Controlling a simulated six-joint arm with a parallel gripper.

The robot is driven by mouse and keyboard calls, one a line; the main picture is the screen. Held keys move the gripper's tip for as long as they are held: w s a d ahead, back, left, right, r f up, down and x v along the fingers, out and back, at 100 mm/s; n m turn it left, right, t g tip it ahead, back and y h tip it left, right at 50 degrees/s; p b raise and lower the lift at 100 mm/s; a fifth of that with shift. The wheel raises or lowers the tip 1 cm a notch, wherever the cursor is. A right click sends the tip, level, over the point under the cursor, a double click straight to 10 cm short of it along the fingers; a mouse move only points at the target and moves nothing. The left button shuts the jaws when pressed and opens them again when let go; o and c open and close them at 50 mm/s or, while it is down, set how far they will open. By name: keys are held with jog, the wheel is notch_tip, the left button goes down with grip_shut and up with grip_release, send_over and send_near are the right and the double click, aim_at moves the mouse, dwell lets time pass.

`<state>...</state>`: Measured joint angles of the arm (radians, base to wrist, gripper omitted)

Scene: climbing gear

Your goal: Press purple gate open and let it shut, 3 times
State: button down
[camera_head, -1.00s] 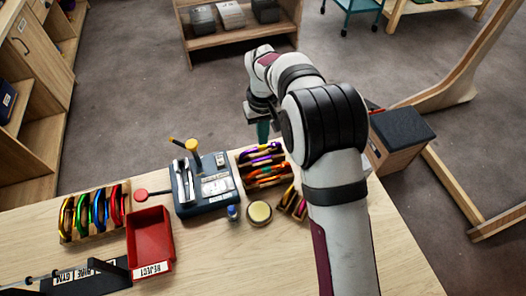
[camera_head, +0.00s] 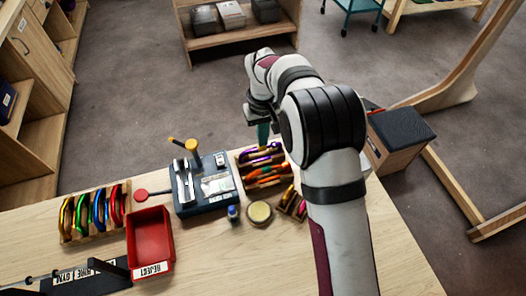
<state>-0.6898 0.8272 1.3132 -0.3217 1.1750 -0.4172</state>
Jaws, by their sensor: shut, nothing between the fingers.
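A purple carabiner (camera_head: 268,149) lies at the back of a wooden rack (camera_head: 288,178) with orange and red ones in front of it. Its gate is too small to make out. My gripper (camera_head: 263,136) points down at the back edge of this rack, just above or at the purple carabiner. Its fingers are shut with nothing between them. I cannot tell whether the fingertips touch the gate, as the view is small and the arm partly covers the area.
A grey-blue test fixture (camera_head: 212,205) with a yellow-topped post stands left of the rack. A round yellow tin (camera_head: 260,212), a small blue bottle (camera_head: 233,213), a red reject bin (camera_head: 150,238) and a rack of coloured carabiners (camera_head: 74,232) are also on the bench. The front right is clear.

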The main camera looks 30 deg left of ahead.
jog(key=shift+f, duration=1)
jog(key=shift+r, duration=3.55)
jog(key=shift+f, duration=2.25)
jog(key=shift+f, duration=0.3)
jog(key=shift+f, duration=1)
jog(key=shift+r, duration=3.55)
